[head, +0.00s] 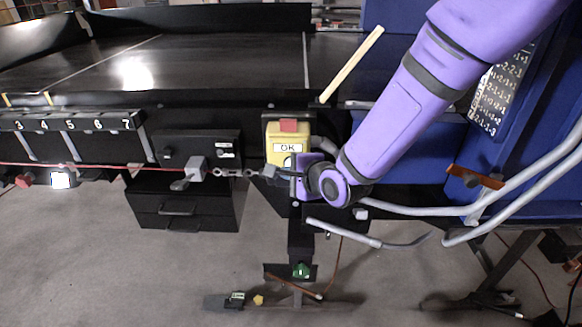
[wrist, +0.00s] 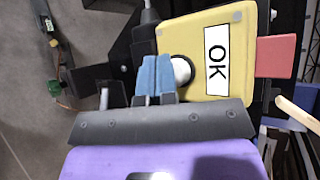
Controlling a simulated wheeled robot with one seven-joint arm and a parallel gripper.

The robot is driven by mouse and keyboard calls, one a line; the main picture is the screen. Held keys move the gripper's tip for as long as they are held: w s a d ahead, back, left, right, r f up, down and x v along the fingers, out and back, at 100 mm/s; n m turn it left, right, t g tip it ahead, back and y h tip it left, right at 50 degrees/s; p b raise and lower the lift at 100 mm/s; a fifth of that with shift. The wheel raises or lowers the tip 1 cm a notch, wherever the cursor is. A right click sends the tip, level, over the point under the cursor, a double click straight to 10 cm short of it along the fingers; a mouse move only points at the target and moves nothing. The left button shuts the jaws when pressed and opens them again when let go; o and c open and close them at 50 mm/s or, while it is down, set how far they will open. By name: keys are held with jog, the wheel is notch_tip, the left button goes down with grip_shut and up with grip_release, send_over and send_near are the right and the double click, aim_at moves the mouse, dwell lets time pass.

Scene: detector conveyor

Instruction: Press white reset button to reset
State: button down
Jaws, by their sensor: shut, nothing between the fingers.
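The white reset button (wrist: 181,71) sits on the face of a yellow control box (wrist: 207,32) marked OK. In the head view the yellow box (head: 275,155) is mounted at the conveyor's front edge, and the button is mostly hidden behind my gripper. My gripper (wrist: 156,62) is shut and empty, with its blue fingertips at the left side of the button in the wrist view. The tips overlap the button's edge in the picture; I cannot tell whether they touch it. In the head view my gripper (head: 287,174) is at the lower front of the box.
A red part (head: 288,126) tops the box. A cable with a grey lever switch (head: 192,173) runs left of it. Bent grey rails (head: 400,210) lie to the right. The black conveyor (head: 200,62) is behind. A wooden stick (head: 352,64) leans near the arm.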

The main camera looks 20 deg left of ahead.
jog(key=shift+w, duration=0.2)
jog(key=shift+s, duration=0.1)
dwell(0.4)
jog(key=shift+s+d, duration=0.2)
jog(key=shift+s, duration=0.6)
jog(key=shift+s+d, duration=0.2)
jog(key=shift+s, duration=0.6)
jog(key=shift+s+d, duration=0.2)
jog(key=shift+s, duration=0.6)
jog(key=shift+s+d, duration=0.2)
jog(key=shift+s, duration=0.6)
